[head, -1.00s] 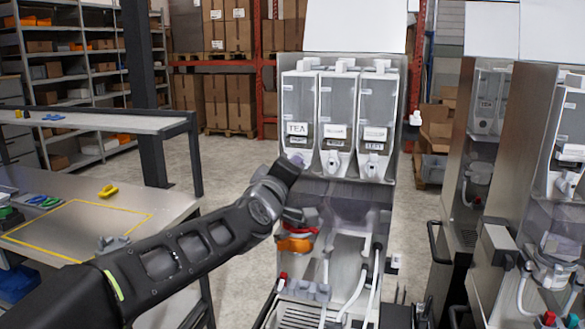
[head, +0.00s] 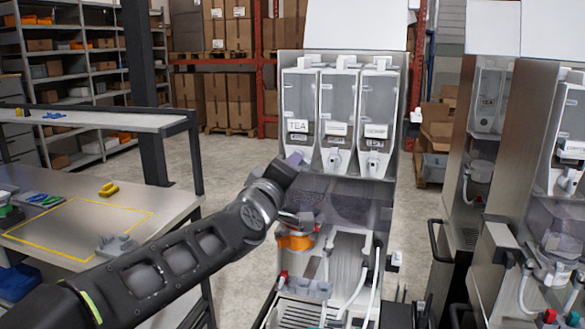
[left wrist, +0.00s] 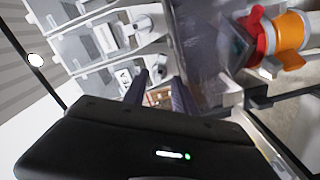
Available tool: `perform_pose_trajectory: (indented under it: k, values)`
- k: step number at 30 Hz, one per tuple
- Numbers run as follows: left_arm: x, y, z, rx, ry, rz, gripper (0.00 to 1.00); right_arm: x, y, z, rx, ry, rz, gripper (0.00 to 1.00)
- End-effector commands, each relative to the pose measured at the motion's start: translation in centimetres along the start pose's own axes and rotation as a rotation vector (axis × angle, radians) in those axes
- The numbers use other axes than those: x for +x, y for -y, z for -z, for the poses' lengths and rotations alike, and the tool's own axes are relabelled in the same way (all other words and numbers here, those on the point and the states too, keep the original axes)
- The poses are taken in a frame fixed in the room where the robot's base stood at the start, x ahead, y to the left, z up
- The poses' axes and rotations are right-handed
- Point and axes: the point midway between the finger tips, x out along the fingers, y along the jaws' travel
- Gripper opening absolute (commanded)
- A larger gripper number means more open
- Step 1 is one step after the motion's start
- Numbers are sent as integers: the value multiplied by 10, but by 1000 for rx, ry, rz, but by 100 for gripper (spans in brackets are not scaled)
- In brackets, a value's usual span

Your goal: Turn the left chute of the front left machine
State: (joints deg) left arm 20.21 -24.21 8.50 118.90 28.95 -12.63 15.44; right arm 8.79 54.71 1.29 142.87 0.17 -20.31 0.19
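The front left machine has three clear canisters side by side, each with a grey-white chute at its foot. The middle chute (head: 335,160) and right chute (head: 372,165) are in plain sight. In the left wrist view the two dark fingers of my left gripper (left wrist: 160,93) stand apart. A pale chute (left wrist: 157,68) lies at or just beyond their tips; I cannot tell whether they touch it. My right gripper is not in view.
Below the canisters are an orange and red part (head: 295,242), white tubes (head: 350,290) and a drip grate (head: 300,313). More machines (head: 545,150) stand at the right. A workbench (head: 60,230) with small tools is at the left.

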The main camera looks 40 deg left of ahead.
Motion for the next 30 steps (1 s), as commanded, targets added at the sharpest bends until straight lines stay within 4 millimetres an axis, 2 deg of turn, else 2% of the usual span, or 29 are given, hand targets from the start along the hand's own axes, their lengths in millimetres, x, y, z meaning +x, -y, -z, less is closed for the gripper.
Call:
perform_pose_trajectory:
  k: [6,10,30]
  values:
    - [-36,1,1,0,-2,-1,33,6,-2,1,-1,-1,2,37]
    - [-49,0,0,0,0,-1,33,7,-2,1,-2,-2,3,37]
    - [-52,0,-1,0,1,0,33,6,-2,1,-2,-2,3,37]
